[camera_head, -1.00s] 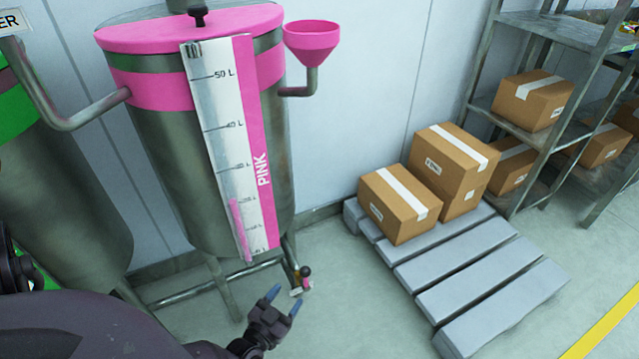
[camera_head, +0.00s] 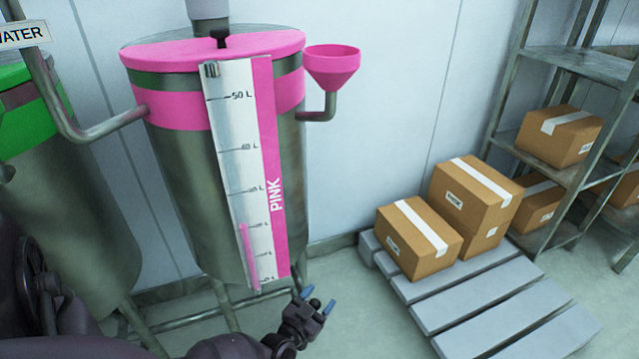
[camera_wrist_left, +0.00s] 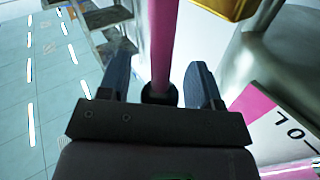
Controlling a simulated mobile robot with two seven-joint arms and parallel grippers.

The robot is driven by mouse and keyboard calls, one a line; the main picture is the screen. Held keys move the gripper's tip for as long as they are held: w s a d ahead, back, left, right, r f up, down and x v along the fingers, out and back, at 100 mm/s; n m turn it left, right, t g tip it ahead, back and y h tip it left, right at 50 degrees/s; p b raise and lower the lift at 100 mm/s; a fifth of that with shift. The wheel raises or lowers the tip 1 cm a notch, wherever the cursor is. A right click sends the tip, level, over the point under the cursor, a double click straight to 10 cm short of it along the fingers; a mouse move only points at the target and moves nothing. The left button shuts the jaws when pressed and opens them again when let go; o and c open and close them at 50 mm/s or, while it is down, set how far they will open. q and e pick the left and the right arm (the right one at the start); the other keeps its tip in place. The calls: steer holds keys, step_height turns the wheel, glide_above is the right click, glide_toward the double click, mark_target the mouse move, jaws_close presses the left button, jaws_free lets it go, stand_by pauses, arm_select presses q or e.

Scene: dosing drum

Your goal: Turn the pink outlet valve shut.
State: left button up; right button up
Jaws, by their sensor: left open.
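The pink drum (camera_head: 170,160) stands in the middle-left of the head view, with a white level gauge (camera_head: 235,150) down its front. My left gripper (camera_head: 318,299) is open near the drum's lower right. It covers the outlet valve there, so the valve cannot be made out in the head view. In the left wrist view, the pink valve handle (camera_wrist_left: 162,45) runs between the two open fingers of the left gripper (camera_wrist_left: 159,78), with its dark end towards the palm. A yellow-gold fitting (camera_wrist_left: 228,6) shows beyond it. My right gripper is not in view.
A pink funnel (camera_head: 332,66) juts from the drum's right side. A green-banded tank (camera_head: 60,190) stands at left. A grey pallet (camera_head: 470,310) with cardboard boxes (camera_head: 420,240) is to the right, before a metal shelf (camera_head: 580,65). Some floor is clear between gripper and pallet.

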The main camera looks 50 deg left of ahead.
arm_select(q)
jaws_close()
stand_by(0.3)
